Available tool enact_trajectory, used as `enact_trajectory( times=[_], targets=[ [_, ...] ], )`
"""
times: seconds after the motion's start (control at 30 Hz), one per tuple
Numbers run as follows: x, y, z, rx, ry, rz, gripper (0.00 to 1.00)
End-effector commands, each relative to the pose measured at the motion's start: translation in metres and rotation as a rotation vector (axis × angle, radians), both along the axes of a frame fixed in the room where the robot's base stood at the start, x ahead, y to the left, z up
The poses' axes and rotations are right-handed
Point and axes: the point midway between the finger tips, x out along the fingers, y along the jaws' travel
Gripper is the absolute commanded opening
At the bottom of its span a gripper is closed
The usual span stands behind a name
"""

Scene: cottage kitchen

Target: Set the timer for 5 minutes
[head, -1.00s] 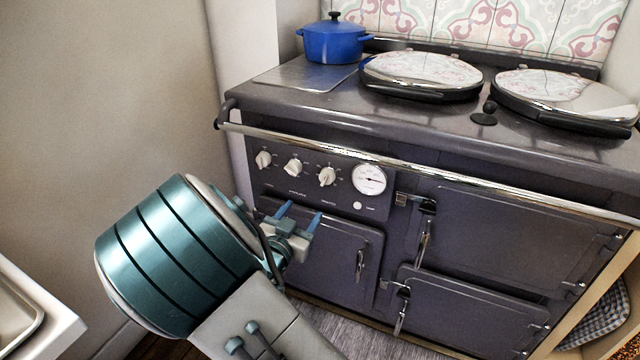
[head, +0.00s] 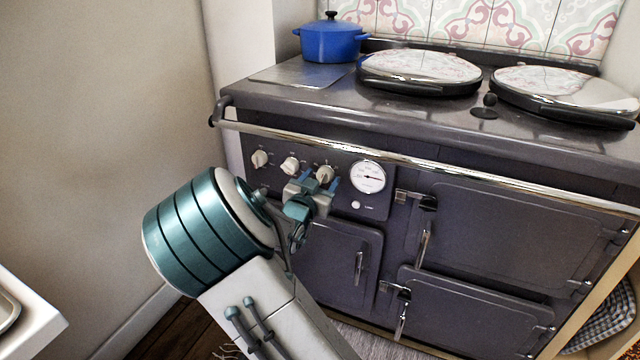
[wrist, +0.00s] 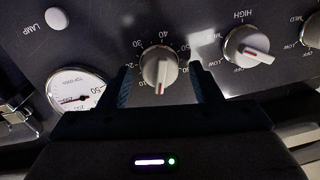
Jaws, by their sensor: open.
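The timer knob (wrist: 160,68) is a pale round dial with a raised grip. Numbers from about 10 to 50 run around it, and its red mark points down in the wrist view. In the head view, it is the rightmost of three knobs (head: 325,174), beside the round gauge (head: 367,177). My gripper (wrist: 163,76) is open, with one dark finger on each side of the knob. Gaps show between fingers and knob, so it is not gripped. The head view shows my gripper (head: 319,182) at the panel, partly covering the area just below the knob.
Two other knobs (head: 290,166) (head: 260,159) sit to the left. A chrome rail (head: 400,158) runs across the range above the panel. Oven doors (head: 340,262) with handles lie below. A blue pot (head: 331,42) stands on top. A white surface (head: 30,318) is at lower left.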

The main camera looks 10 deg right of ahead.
Motion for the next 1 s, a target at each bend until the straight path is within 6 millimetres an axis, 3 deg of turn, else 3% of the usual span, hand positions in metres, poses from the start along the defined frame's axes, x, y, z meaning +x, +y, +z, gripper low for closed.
enact_trajectory(
  times=[0.27,0.4,0.43,1.0],
  targets=[
    [0.0010,-0.0010,0.0000,0.001,0.001,-0.001,0.58],
    [0.0009,-0.0009,-0.0001,0.001,0.001,-0.001,0.19],
    [0.0009,-0.0009,-0.0001,0.001,0.001,-0.001,0.13],
    [0.0009,0.0001,-0.0003,0.087,-0.063,0.000,0.13]
  ],
)
